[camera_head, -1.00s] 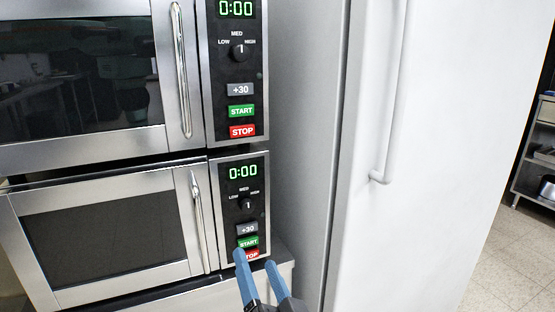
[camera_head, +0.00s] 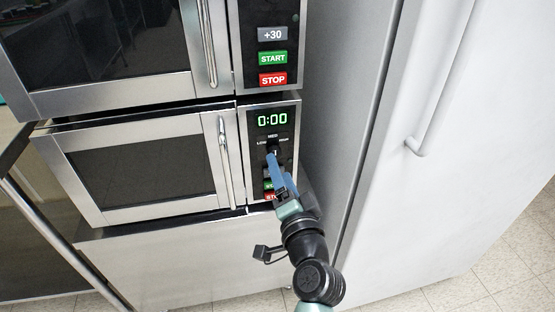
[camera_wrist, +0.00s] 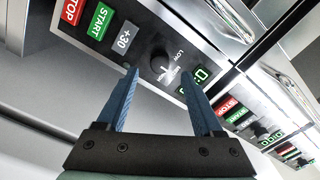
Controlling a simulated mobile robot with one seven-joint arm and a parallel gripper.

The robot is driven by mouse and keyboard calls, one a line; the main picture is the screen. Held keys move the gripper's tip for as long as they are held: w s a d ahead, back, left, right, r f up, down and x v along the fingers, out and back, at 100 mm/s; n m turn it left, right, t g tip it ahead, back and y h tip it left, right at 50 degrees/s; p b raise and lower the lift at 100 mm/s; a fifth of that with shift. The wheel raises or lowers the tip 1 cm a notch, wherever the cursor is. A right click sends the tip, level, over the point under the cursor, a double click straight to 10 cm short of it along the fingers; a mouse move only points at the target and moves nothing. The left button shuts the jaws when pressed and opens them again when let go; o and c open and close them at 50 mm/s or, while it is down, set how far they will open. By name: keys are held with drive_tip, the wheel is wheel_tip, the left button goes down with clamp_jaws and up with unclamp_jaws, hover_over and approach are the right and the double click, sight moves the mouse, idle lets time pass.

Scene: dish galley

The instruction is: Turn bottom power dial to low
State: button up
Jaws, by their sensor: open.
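The bottom power dial (camera_head: 274,150) is a black round knob on the lower microwave's panel, under the green 0:00 display (camera_head: 272,119). In the wrist view the dial (camera_wrist: 161,63) lies between my two blue fingertips, with LOW lettering beside it. Its white pointer appears to face MED. My gripper (camera_head: 272,158) reaches up to the panel from below and partly covers the dial and the buttons. In the wrist view my gripper (camera_wrist: 158,74) is open, with one finger on each side of the dial. I cannot tell whether the fingers touch it.
The upper microwave (camera_head: 110,50) sits on the lower microwave (camera_head: 140,165). Both have vertical door handles left of their panels. The +30 (camera_wrist: 124,38), START (camera_wrist: 101,21) and STOP buttons are close to my left finger. A tall white door (camera_head: 430,200) stands at the right.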

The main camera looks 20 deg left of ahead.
sight(274, 152)
drive_tip(key=shift+x, duration=2.15)
clamp_jaws()
